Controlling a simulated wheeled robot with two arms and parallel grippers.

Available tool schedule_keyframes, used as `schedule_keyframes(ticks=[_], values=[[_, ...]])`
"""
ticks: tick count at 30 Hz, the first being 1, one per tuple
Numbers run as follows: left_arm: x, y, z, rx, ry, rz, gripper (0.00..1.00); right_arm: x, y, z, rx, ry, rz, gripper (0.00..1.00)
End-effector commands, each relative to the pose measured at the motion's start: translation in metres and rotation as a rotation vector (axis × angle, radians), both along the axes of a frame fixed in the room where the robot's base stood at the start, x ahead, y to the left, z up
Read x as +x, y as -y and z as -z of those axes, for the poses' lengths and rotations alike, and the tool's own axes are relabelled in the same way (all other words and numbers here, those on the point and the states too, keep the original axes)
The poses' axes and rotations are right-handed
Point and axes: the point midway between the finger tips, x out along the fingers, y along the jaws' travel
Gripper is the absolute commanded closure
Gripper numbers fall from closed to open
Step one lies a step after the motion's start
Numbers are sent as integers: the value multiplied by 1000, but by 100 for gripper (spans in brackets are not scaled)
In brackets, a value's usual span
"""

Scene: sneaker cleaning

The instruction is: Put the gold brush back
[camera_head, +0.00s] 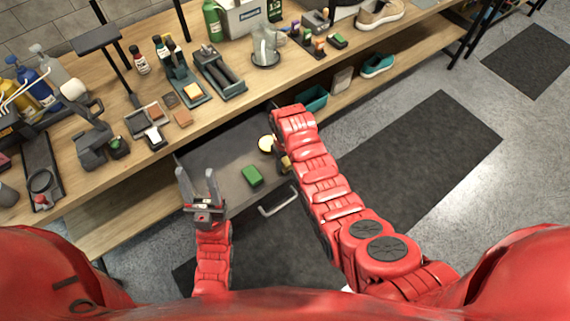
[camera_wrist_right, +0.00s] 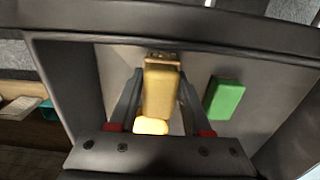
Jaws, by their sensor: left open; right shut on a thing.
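The gold brush (camera_wrist_right: 160,92) sits between the two fingers of my right gripper (camera_wrist_right: 158,85) in the right wrist view, shut on it. In the head view the right gripper is mostly hidden by its arm, over the right side of an open grey drawer (camera_head: 205,152); a bit of gold (camera_head: 285,163) shows beside it. I cannot tell whether the brush touches the drawer floor. A green block (camera_head: 252,176) lies in the drawer; it also shows in the right wrist view (camera_wrist_right: 226,100). My left gripper (camera_head: 198,178) is open and empty at the drawer's front left.
A pale yellow piece (camera_wrist_right: 150,126) shows by the brush. The drawer's handle (camera_head: 278,201) faces me. The wooden bench (camera_head: 205,112) above holds bottles, trays, a glass jug (camera_head: 265,45) and a tan shoe (camera_head: 378,12). A teal shoe (camera_head: 377,65) is on the lower shelf.

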Motion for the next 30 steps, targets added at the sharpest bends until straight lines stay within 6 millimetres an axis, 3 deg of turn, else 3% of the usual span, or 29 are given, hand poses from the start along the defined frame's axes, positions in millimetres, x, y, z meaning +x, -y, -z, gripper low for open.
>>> schedule_keyframes(ticks=[8, 19, 20, 21, 24, 30], values=[[0, 0, -6, 0, 0, 0, 50, 0, 0, 22, -1, -2, 0, 100], [0, 0, -2, 0, 0, 0, 50, 0, 0, 27, 1, 1, 0, 100], [0, 0, -3, 0, 0, 0, 50, 0, 0, 26, 1, 1, 0, 46], [0, 0, -3, 0, 0, 0, 50, 0, 0, 25, 1, 1, 0, 39], [0, 0, -3, 0, 0, 0, 50, 0, 0, 25, 1, 1, 0, 21], [0, 0, -3, 0, 0, 0, 50, 0, 0, 25, 1, 1, 0, 21]])
